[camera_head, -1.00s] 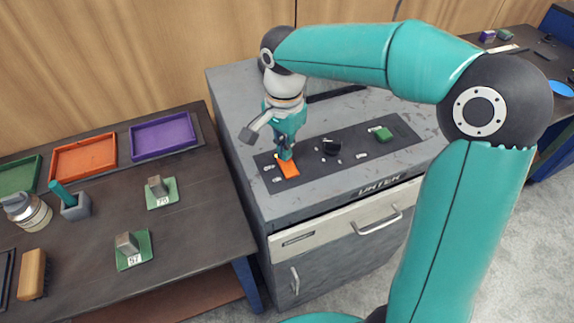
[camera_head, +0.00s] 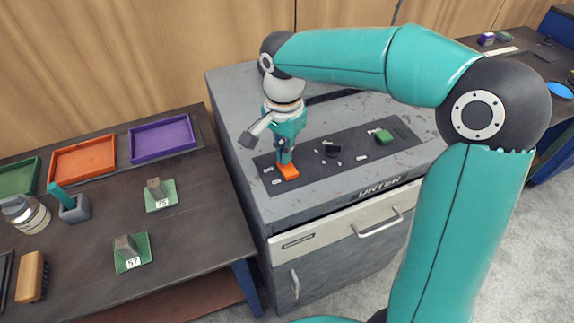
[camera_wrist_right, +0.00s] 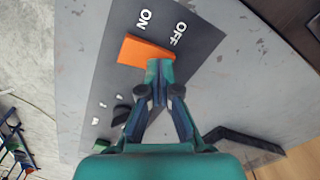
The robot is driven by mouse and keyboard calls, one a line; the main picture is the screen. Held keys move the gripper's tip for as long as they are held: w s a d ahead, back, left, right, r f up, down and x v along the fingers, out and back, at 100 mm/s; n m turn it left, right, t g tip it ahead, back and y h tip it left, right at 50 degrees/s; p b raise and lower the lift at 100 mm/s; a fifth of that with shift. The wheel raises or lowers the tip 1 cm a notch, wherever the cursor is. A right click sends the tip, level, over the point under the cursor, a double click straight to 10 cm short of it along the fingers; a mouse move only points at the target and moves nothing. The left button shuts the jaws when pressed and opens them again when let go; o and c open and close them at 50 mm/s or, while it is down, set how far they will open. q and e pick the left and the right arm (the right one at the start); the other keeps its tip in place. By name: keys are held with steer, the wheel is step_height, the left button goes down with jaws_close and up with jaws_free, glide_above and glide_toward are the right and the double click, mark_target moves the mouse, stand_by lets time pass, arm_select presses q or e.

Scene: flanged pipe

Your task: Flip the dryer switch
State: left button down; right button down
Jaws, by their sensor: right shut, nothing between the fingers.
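The dryer (camera_head: 225,105) is a grey, worn cabinet with a dark control panel (camera_head: 345,140) on top. Its orange switch (camera_head: 289,172) sits at the panel's left end. In the right wrist view the orange switch (camera_wrist_right: 140,50) lies beside white ON and OFF lettering. My right gripper (camera_head: 284,157) points down at the switch, shut and empty. In the wrist view its fingertips (camera_wrist_right: 160,73) overlap the switch's edge on the OFF side; I cannot tell if they touch it. Which way the switch is tipped is unclear. My left gripper is not in view.
A black knob (camera_head: 331,148) and a green button (camera_head: 383,136) share the panel. A dark table (camera_head: 90,230) on the left holds coloured trays, a jar (camera_head: 27,213), a brush (camera_head: 31,275) and numbered green plates. A wooden wall stands behind the dryer.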

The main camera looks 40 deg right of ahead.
steer(key=shift+r+p, duration=2.5)
steer(key=shift+r, duration=0.8)
steer(key=shift+f, duration=0.1)
